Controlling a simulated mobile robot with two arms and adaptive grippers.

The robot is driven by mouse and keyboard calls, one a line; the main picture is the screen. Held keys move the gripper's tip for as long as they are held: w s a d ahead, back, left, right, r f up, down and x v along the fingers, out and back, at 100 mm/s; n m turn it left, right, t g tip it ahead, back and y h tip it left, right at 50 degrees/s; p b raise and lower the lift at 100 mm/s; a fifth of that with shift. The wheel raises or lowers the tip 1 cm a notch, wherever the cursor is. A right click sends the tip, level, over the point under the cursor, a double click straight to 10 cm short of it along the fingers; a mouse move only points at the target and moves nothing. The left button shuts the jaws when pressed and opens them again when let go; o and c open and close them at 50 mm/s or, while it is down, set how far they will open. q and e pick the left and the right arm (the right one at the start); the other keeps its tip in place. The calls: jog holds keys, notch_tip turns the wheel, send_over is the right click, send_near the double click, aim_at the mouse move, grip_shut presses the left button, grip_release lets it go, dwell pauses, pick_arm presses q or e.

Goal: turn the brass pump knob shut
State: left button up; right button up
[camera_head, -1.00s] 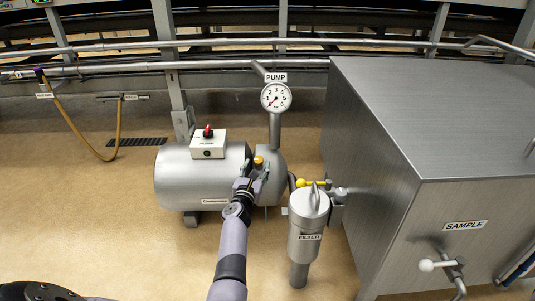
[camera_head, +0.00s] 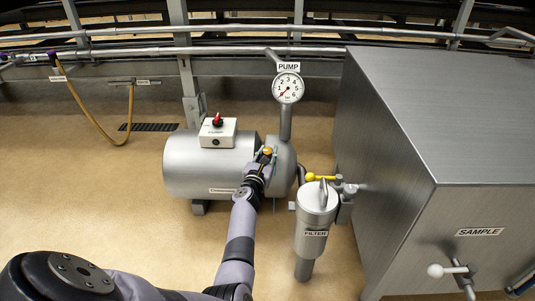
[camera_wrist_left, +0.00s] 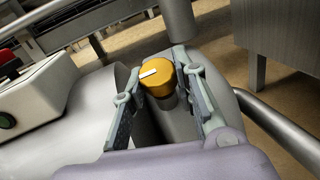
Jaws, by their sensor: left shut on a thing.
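The brass pump knob (camera_head: 267,151) sits on top of the grey pump head, next to the motor. In the left wrist view the brass knob (camera_wrist_left: 157,76) is a round orange-yellow cap with a white mark on its top, on a grey stem. My left gripper (camera_head: 265,158) reaches it from the front. In the left wrist view its two fingers stand on either side of the knob, and it is shut on it. My right gripper is not in view.
The pump motor (camera_head: 205,165) carries a white switch box with a red knob (camera_head: 217,121). A filter canister (camera_head: 316,216) and a yellow-handled valve (camera_head: 320,178) stand close on the right, beside the large steel housing (camera_head: 400,130). Open floor lies on the left.

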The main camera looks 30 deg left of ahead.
pick_arm(q)
grip_shut()
